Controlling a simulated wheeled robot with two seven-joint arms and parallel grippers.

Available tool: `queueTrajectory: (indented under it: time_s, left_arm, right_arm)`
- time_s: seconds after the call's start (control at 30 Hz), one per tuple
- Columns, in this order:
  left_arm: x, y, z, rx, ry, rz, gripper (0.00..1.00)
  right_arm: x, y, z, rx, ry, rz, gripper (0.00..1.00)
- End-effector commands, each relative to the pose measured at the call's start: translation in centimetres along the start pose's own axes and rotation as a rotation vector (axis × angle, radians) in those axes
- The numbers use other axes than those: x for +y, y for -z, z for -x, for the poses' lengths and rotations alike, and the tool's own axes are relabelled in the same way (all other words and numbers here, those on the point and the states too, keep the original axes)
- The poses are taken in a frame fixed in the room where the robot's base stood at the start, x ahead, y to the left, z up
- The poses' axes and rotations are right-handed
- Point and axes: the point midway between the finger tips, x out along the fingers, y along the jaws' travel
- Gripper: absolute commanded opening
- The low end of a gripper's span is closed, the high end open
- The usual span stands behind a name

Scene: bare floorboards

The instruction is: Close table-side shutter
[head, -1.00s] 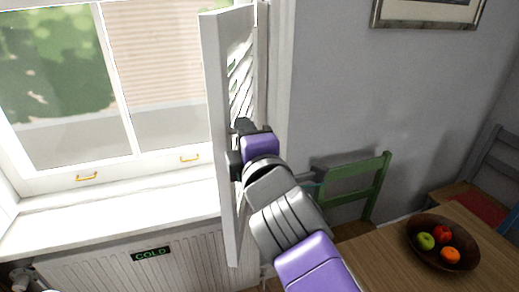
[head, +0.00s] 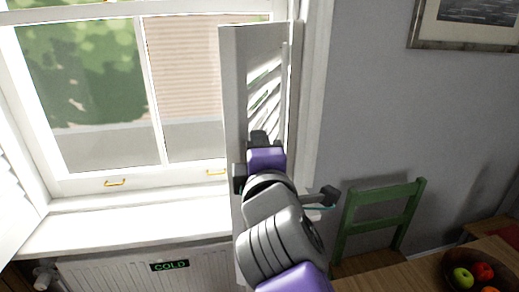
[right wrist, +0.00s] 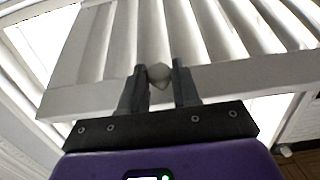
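The table-side shutter (head: 232,75) is a white louvred panel at the right side of the window, on the side nearer the table. It stands swung out from the window, seen nearly edge-on in the head view. In the right wrist view its slats (right wrist: 190,30) and a small pale knob (right wrist: 159,74) on its frame show. My left gripper is out of view.
The wooden table (head: 405,270) with a fruit bowl (head: 455,262) is at lower right. A green chair (head: 380,210) stands by the wall. Below the window are a white sill (head: 130,222) and a radiator (head: 110,272). Another white shutter (head: 15,215) shows at the left edge.

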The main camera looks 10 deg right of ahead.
Motion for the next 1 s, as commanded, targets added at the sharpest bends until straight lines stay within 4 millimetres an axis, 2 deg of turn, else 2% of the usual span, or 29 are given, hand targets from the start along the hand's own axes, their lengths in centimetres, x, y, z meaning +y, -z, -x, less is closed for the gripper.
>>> queueTrajectory:
  time_s: [0.03, 0.13, 0.47, 0.57, 0.9, 1.0]
  left_arm:
    - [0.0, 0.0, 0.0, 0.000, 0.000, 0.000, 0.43]
    - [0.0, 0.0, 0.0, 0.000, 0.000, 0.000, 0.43]
    - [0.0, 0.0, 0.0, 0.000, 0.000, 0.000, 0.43]
    - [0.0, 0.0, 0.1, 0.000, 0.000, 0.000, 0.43]
    - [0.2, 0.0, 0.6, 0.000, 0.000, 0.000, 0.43]
    - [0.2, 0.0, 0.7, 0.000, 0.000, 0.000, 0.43]
  right_arm:
    - [-0.1, -0.1, 0.0, -0.001, 0.001, 0.000, 0.39]
    - [0.0, 0.0, 0.0, 0.000, 0.000, 0.000, 0.52]
    - [0.1, 0.0, 0.3, 0.001, -0.002, 0.001, 0.52]
    - [0.1, 0.1, 1.2, 0.003, -0.002, 0.001, 0.52]
    - [0.1, 0.1, 6.2, 0.003, -0.003, 0.001, 0.52]
    - [0.1, 0.1, 7.1, 0.002, -0.002, 0.001, 0.52]
